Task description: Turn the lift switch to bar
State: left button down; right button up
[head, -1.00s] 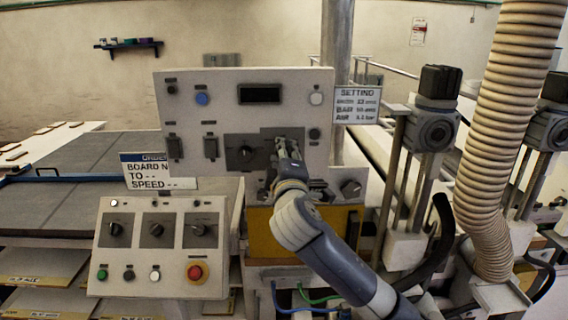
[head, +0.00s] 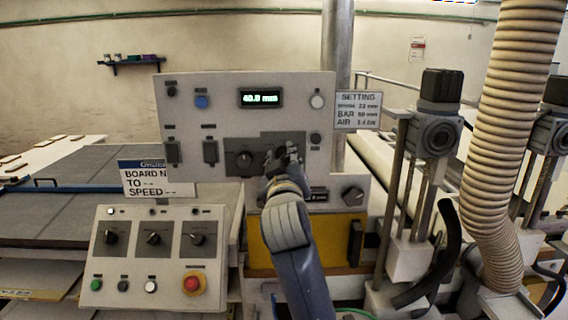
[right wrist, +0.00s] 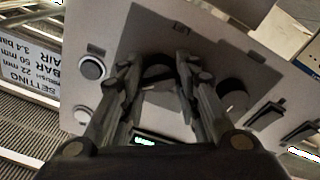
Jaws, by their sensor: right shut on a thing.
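The upright panel (head: 222,105) carries a dark plate with two rotary knobs. The left knob (head: 245,157) is uncovered. My right gripper (head: 283,156) is at the right knob and largely hides it in the head view. In the right wrist view, which shows the panel upside down, the right gripper (right wrist: 152,72) has its fingers on either side of this dark knob (right wrist: 157,80), shut on it. The other knob (right wrist: 232,97) is to its right there. My left gripper is not in view.
The panel's display (head: 261,98) is lit and reads about 40.9 mm. A setting card (head: 358,110) hangs at the panel's right edge. A lower console (head: 155,255) has several knobs and a red button (head: 193,283). A ribbed hose (head: 497,150) stands at right.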

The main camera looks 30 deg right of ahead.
jog(key=shift+f+m, duration=0.15)
jog(key=shift+m, duration=0.35)
jog(key=o, duration=1.1)
jog(key=v, duration=1.2)
